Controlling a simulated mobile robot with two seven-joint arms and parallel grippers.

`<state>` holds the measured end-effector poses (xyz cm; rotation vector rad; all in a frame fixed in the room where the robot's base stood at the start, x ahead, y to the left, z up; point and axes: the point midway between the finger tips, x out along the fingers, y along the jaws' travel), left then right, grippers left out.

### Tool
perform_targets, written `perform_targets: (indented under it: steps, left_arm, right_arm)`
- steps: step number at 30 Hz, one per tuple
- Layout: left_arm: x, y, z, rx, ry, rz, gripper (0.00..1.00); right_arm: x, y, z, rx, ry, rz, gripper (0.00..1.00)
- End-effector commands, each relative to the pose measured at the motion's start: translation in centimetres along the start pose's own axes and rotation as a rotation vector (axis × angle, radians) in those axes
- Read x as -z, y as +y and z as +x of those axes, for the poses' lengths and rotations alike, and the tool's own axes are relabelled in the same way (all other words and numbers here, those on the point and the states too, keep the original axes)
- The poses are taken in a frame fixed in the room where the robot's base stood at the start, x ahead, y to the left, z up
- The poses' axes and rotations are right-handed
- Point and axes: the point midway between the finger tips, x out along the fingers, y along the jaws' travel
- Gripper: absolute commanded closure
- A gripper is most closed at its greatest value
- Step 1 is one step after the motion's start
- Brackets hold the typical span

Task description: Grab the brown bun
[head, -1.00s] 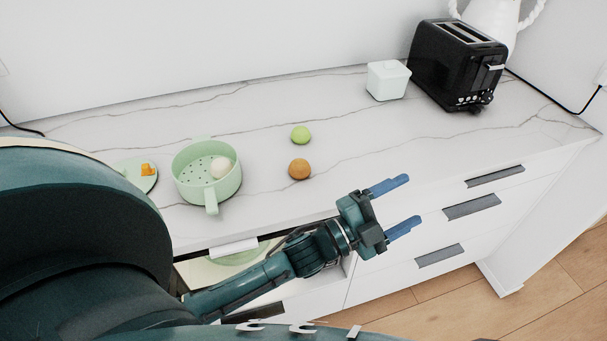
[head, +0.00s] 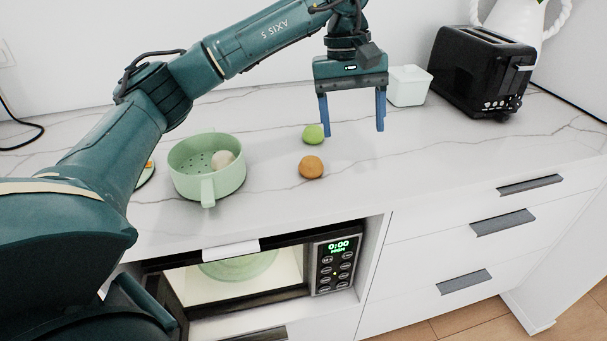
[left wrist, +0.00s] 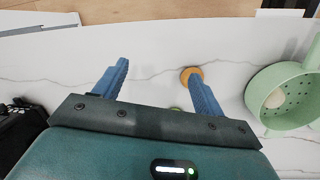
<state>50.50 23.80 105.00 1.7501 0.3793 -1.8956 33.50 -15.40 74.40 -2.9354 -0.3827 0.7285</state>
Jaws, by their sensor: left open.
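The brown bun (head: 311,167) lies on the white marble counter, just in front of a green bun (head: 313,134). My left gripper (head: 353,133) points down above the counter, to the right of and behind the brown bun. Its two blue fingers are spread wide, with nothing between them. In the left wrist view, the brown bun (left wrist: 187,73) shows behind the tip of the right-hand finger, which hides part of it. The green bun (left wrist: 175,109) is mostly hidden by the gripper body there. My right gripper is not in view.
A green colander (head: 207,190) holding a pale round item (head: 222,159) stands left of the buns. A white lidded box (head: 409,86) and black toaster (head: 482,73) stand at the back right. A microwave (head: 335,263) sits below the counter. The counter right of the buns is clear.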

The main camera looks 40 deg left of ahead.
Motion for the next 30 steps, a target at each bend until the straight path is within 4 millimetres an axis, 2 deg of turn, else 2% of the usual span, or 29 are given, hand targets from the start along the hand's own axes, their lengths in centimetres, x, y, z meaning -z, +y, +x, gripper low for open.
perform_targets:
  steps: [1, 3, 7, 18, 26, 30]
  left_arm:
    - [1.2, -1.8, -1.1, 0.047, 0.053, 0.013, 0.3]
    - [2.1, -3.6, -2.3, 0.1, 0.092, 0.029, 0.3]
    - [2.7, -5.2, -3.0, 0.148, 0.118, 0.042, 0.3]
    - [3.5, -6.2, 2.9, 0.151, 0.118, 0.043, 0.3]
    - [3.7, -6.6, 4.8, 0.149, 0.118, 0.044, 0.3]
    - [4.1, -7.5, 6.8, 0.151, 0.116, 0.042, 0.3]
  right_arm:
    - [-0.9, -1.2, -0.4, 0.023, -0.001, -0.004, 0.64]
    - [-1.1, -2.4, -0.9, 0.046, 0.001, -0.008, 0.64]
    - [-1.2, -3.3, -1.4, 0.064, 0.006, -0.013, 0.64]
    - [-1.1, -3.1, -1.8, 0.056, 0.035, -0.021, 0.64]
    - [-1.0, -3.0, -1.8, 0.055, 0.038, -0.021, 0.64]
    - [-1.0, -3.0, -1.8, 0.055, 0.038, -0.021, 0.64]
